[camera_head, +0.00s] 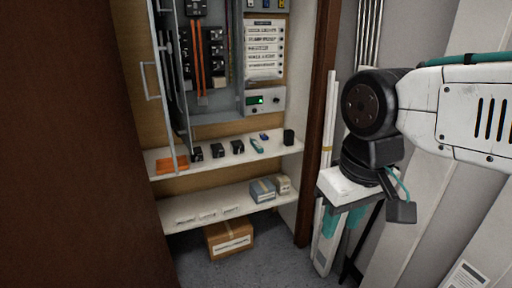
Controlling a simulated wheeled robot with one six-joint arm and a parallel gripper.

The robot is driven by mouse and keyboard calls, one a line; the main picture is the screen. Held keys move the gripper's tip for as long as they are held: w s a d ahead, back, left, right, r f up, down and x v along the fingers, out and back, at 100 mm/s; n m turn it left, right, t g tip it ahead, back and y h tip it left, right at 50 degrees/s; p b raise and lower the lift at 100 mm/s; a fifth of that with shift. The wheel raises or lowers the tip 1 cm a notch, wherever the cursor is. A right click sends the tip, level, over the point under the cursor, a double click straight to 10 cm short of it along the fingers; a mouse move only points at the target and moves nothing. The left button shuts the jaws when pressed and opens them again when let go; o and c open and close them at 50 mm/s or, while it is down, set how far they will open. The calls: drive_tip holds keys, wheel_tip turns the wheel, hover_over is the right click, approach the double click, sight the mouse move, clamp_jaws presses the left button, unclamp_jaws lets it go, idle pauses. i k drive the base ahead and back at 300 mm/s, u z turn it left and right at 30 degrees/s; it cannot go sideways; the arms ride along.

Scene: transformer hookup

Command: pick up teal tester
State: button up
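The teal tester (257,146) is a small, slim teal and pale item. It lies on the upper white shelf of the cabinet, right of several small black blocks. My gripper (343,226) hangs at the right, outside the cabinet, well apart from the tester. Its two teal fingers point down with a gap between them, and nothing shows held there.
The upper shelf (277,151) also holds black blocks (217,151), an orange item (172,164), a blue item (264,136) and a black box (289,137). A brown door frame (318,120) separates my gripper from the cabinet.

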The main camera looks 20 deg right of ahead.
sight(259, 149)
drive_tip(key=z, duration=0.05)
drive_tip(key=i, duration=2.2)
